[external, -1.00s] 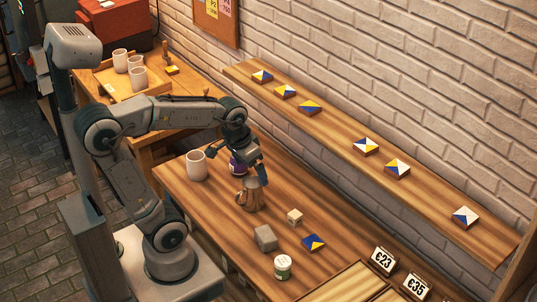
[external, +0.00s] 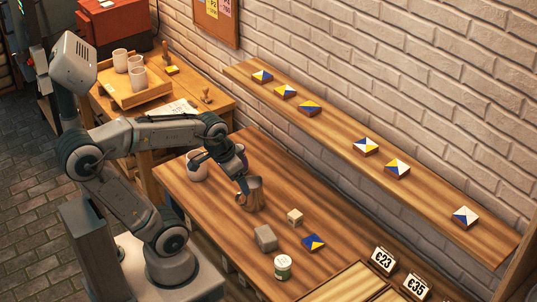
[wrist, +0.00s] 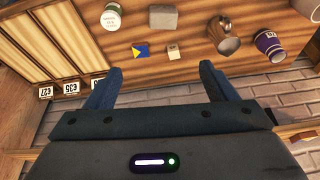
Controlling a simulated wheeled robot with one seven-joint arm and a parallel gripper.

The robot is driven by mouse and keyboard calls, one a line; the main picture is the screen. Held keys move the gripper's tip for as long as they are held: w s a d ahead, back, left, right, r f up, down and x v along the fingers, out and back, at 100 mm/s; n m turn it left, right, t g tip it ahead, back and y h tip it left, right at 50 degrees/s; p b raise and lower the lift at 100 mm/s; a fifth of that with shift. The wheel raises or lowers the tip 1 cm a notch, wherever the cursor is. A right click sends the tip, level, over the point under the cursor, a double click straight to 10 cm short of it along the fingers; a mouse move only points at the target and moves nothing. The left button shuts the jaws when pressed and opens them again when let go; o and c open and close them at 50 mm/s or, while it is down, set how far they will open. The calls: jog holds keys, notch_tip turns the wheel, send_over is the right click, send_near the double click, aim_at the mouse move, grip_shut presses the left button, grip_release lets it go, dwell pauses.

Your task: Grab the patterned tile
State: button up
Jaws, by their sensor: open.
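A patterned tile (external: 313,242), blue with a yellow part, lies flat on the front table, right of a small pale cube. It also shows in the wrist view (wrist: 140,50), beyond and between the finger lines. Similar blue, yellow and white tiles, such as this one (external: 309,107), lie on the wall shelf. My gripper (external: 218,173) is open and empty, near the metal mug and the white cup, well to the left of the table tile. In the wrist view my gripper (wrist: 160,72) has both fingers apart with nothing between them.
A metal mug (external: 253,194), white cup (external: 197,172) and purple cup (wrist: 268,43) stand left of the tile. A pale cube (external: 294,216), grey block (external: 265,238) and lidded jar (external: 283,268) are close to it. Price signs (external: 383,260) stand to its right.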

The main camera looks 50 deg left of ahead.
jog(key=w+d+f+m+g+b, duration=0.2)
jog(key=w+d+f+m+b, duration=0.2)
jog(key=w+f+m+b, duration=0.65)
jog(key=m+g+b, duration=0.2)
jog(key=m+b, duration=0.5)
jog(key=b, duration=0.2)
send_over(313, 242)
notch_tip(313, 242, down, 9)
notch_tip(313, 242, down, 13)
jog(key=shift+a+f+b, duration=0.1)
jog(key=shift+b, duration=1.05)
jog(key=c, duration=1.1)
